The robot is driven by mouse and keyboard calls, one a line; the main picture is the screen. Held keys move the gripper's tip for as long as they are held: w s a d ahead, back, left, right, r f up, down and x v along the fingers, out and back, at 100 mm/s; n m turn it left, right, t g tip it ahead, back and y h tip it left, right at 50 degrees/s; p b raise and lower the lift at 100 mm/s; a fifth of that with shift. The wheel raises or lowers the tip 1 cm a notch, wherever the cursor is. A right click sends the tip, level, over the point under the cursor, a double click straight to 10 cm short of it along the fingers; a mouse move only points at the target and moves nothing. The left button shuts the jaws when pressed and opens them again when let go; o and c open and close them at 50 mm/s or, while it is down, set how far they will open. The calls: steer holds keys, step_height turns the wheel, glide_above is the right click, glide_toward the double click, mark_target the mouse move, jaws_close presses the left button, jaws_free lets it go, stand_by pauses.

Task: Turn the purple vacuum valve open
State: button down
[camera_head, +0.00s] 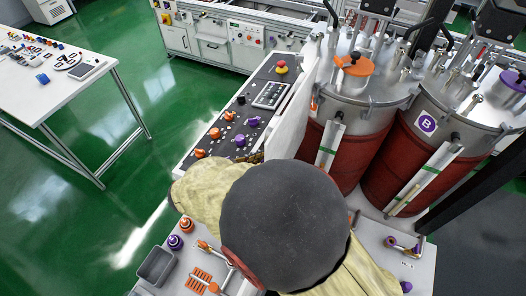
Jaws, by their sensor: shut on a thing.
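Small purple handles show at the front right on a bare light panel: one on a short bent metal fitting (402,244), and a purple knob (405,287) below it, cut close to the frame's bottom. Small lettering near the fitting is too small to read. I cannot tell for sure which purple part is the vacuum valve, nor how far it is turned. A large dark round shape and wrinkled beige covering fill the lower middle and hide part of the panel. My gripper cannot be made out; it is hidden or out of frame.
Two red-sided metal vessels (345,155) stand at the right, the nearer right one marked B (426,124). A dark control panel (228,128) with orange and purple knobs and a red stop button lies left of them. A white table (90,75) stands left; green floor (100,225) is free between.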

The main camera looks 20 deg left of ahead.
steer(key=m+h+p, duration=0.1)
steer(key=m+g+h+p, duration=0.1)
steer(key=m+h+p, duration=0.1)
steer(key=p, duration=0.1)
steer(key=shift+w+a+r+g, duration=0.2)
steer(key=shift+a+g, duration=0.05)
steer(key=shift+g, duration=0.15)
steer(key=m+g+h+p, duration=0.1)
steer(key=m, duration=0.1)
steer(key=m+g+h+p, duration=0.1)
steer(key=g+h, duration=0.1)
steer(key=shift+w+a+f+m, duration=0.15)
steer(key=shift+w+m, duration=0.05)
steer(key=shift+m, duration=0.2)
steer(key=m+g, duration=0.1)
steer(key=g, duration=0.1)
steer(key=m+g+h, duration=0.1)
steer(key=m+g, duration=0.1)
steer(key=shift+w+f+m, duration=0.1)
steer(key=shift+w+m, duration=0.1)
steer(key=shift+m, duration=0.1)
steer(key=shift+w+m+g+h, duration=0.15)
steer(key=shift+m+g+h, duration=0.15)
steer(key=shift+m+g, duration=1.45)
steer(key=shift+g, duration=0.45)
steer(key=c, duration=1.9)
jaws_free()
steer(key=shift+n, duration=0.25)
